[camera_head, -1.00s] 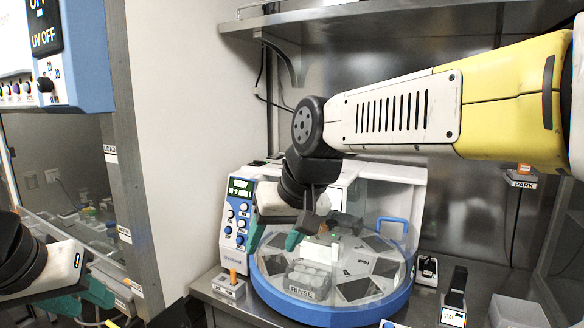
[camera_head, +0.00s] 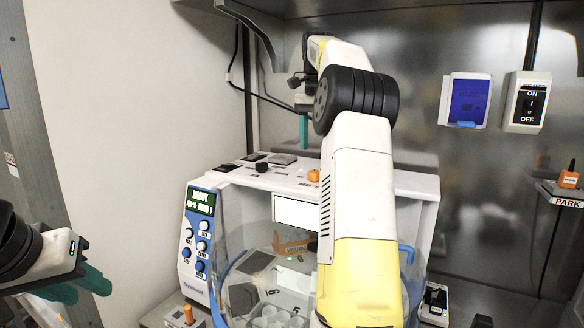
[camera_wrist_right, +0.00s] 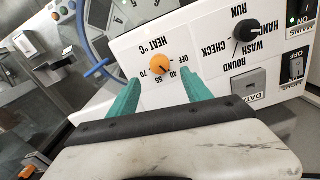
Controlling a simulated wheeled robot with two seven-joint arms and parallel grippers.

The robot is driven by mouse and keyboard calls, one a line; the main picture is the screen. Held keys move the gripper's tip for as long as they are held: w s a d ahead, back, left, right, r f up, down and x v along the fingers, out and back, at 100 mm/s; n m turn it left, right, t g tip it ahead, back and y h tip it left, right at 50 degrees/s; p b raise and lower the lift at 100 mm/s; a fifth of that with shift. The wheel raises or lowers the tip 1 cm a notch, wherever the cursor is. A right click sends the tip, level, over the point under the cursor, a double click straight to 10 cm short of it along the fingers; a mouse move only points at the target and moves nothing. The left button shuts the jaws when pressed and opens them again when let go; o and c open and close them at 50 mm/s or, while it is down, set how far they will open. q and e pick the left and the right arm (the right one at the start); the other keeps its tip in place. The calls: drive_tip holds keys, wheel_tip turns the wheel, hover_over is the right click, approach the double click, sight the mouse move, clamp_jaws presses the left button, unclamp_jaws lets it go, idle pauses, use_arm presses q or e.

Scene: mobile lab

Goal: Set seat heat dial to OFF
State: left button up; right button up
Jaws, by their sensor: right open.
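The seat heat dial is an orange knob (camera_head: 313,175) on top of the white machine. In the right wrist view the orange knob (camera_wrist_right: 160,64) sits beside the upside-down label HEAT °C, with marks OFF, 40, 55 and 70. Its dark pointer seems to face near 40, though it is small. My right gripper (camera_head: 303,130) is above the machine's back top. In the wrist view its teal fingers (camera_wrist_right: 161,82) are open and empty, pointing toward the knob, with a fingertip on either side in the picture. My left gripper (camera_head: 80,287) is open and empty at lower left.
The machine's blue control panel (camera_head: 197,240) faces front. An ON/OFF switch (camera_head: 528,102) and a blue screen (camera_head: 466,101) are on the back wall.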

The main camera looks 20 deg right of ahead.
sight(315, 171)
wheel_tip(315, 171, down, 7)
drive_tip(key=shift+f, duration=0.15)
idle(0.4)
clamp_jaws()
